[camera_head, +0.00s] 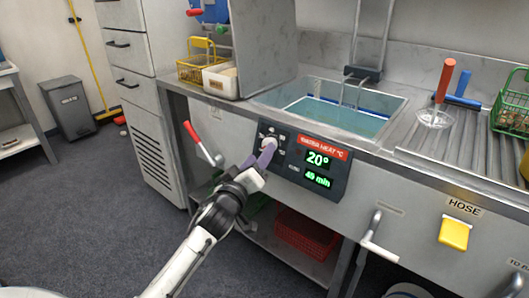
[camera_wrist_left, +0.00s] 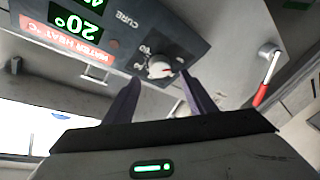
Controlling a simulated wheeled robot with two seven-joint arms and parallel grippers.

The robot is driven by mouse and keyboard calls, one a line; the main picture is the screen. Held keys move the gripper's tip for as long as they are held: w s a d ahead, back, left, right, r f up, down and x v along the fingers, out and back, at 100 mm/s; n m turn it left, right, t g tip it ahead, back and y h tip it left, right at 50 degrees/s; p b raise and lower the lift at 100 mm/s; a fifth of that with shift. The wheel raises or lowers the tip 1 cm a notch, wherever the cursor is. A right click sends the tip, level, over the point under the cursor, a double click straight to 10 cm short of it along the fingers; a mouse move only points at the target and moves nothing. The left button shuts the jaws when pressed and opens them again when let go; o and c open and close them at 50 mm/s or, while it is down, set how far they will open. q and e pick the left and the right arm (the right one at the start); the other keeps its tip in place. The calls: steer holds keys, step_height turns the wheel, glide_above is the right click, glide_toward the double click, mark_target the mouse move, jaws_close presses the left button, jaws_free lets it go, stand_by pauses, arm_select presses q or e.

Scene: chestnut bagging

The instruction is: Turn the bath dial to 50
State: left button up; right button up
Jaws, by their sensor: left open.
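The bath dial (camera_head: 268,144) is a round white knob on a dark control panel (camera_head: 325,149) on the front of the sink unit. The panel's green display (camera_head: 317,159) reads 20° under a red water heat label, with 45 min below it. My left gripper (camera_head: 262,157) is at the dial with its purple fingers apart. In the left wrist view, the dial (camera_wrist_left: 159,67) shows a red mark and lies just beyond and between the open fingertips (camera_wrist_left: 158,82). I cannot tell whether the fingers touch it. My right gripper is not in view.
The water-filled basin (camera_head: 393,102) is above the panel. A red-handled lever (camera_head: 192,132) sticks out left of the dial, and a white-handled valve (camera_head: 379,250) is at lower right. A red crate (camera_head: 306,233) sits on the shelf below.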

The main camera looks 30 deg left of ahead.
arm_select(q)
steer(key=x, duration=0.4)
steer(key=shift+w, duration=0.25)
steer(key=shift+c, duration=0.5)
steer(key=c, duration=0.9)
steer(key=shift+c, duration=0.2)
